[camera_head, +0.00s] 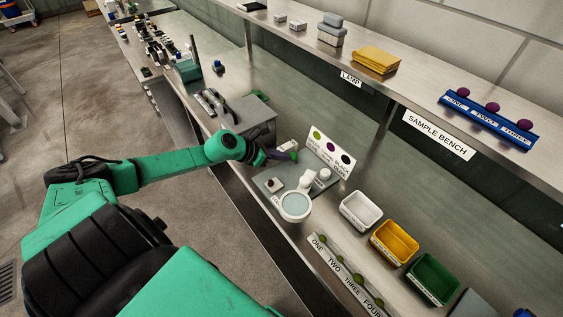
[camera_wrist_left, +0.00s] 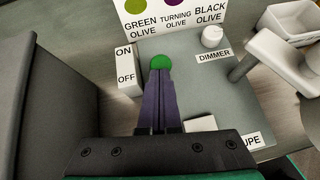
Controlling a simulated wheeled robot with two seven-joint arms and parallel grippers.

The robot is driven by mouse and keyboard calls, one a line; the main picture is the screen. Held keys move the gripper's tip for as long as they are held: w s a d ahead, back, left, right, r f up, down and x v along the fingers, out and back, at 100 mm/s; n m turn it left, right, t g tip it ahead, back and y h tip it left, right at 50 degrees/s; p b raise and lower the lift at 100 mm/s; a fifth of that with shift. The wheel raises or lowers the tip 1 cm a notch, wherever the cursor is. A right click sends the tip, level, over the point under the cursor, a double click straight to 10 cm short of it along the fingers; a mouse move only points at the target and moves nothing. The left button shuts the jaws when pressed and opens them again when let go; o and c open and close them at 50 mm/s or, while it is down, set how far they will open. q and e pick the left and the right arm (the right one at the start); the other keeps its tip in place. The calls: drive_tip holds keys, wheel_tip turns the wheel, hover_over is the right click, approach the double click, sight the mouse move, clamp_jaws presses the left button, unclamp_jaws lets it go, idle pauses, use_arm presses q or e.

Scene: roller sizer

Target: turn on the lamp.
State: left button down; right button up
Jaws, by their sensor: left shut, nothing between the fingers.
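A white switch block marked ON and OFF (camera_wrist_left: 126,66) stands at the left of the grey base plate (camera_wrist_left: 205,85); it also shows in the head view (camera_head: 287,145). A green round knob (camera_wrist_left: 160,62) shows beside it, at the tips of my left gripper (camera_wrist_left: 160,78). I cannot tell whether the fingers touch the knob. My left gripper, purple-fingered, is shut and empty; in the head view (camera_head: 280,155) it is over the plate's far left part. The magnifier lamp's round head (camera_head: 295,205) is at the plate's near side. My right gripper is out of view.
A white dimmer knob (camera_wrist_left: 212,37) is right of the fingers. An olive colour card (camera_head: 330,150) stands behind the plate. A grey box (camera_head: 252,113) is close on the left. White (camera_head: 361,210), yellow (camera_head: 395,243) and green (camera_head: 433,279) bins stand to the right.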

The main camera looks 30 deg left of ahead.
use_arm(q)
drive_tip(key=shift+w+d+r+b, duration=0.3)
drive_tip(key=shift+w+r+b, duration=0.15)
drive_tip(key=shift+w, duration=0.25)
drive_tip(key=shift+w+d+r+b, duration=0.2)
drive_tip(key=shift+w+b, duration=0.15)
drive_tip(key=shift+w, duration=0.2)
drive_tip(key=shift+w+d+r+b, duration=0.1)
drive_tip(key=shift+w+r+b, duration=0.1)
drive_tip(key=shift+w+b, duration=0.25)
drive_tip(key=shift+w+d+r, duration=0.1)
drive_tip(key=shift+w+d, duration=0.1)
drive_tip(key=shift+w, duration=0.35)
